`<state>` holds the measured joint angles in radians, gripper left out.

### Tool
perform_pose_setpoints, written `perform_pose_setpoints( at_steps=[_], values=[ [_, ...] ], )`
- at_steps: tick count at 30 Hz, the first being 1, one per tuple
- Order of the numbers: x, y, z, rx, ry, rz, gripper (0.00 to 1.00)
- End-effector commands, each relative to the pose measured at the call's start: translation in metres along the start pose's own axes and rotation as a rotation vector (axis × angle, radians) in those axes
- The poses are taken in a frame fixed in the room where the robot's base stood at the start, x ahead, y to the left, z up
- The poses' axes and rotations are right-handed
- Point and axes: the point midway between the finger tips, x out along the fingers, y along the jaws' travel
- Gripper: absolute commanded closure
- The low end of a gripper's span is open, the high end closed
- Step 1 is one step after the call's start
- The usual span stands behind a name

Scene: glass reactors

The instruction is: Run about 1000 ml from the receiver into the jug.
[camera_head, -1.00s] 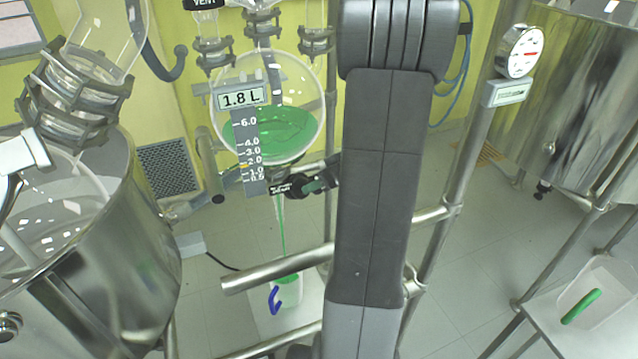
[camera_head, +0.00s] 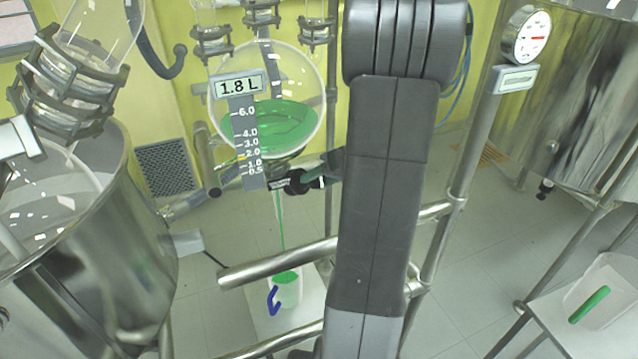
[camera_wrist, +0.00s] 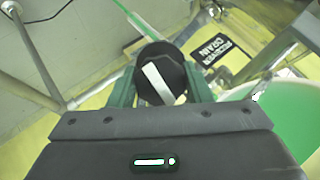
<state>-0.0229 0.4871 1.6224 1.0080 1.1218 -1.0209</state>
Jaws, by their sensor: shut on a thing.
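My gripper (camera_wrist: 160,88) is shut on the black drain valve knob (camera_wrist: 158,72), which has a white bar, beside a "RECEIVER DRAIN" label (camera_wrist: 224,57). In the head view the gripper is mostly behind my arm.
Steel rails (camera_head: 275,264) cross in front of the jug. A large steel vessel (camera_head: 95,265) stands at left, another (camera_head: 585,105) at right. A second jug with a green handle (camera_head: 590,305) stands on a table at lower right. A dial gauge (camera_head: 526,36) is on a post.

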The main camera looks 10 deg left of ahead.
Motion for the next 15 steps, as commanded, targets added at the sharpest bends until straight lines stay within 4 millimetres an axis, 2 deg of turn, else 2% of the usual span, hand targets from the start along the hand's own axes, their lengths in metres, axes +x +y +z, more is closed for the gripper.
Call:
perform_pose_setpoints(
  at_steps=[15],
  values=[
    [-0.0001,0.0008,-0.0005,0.476,0.002,-0.119,0.78]
  ],
)
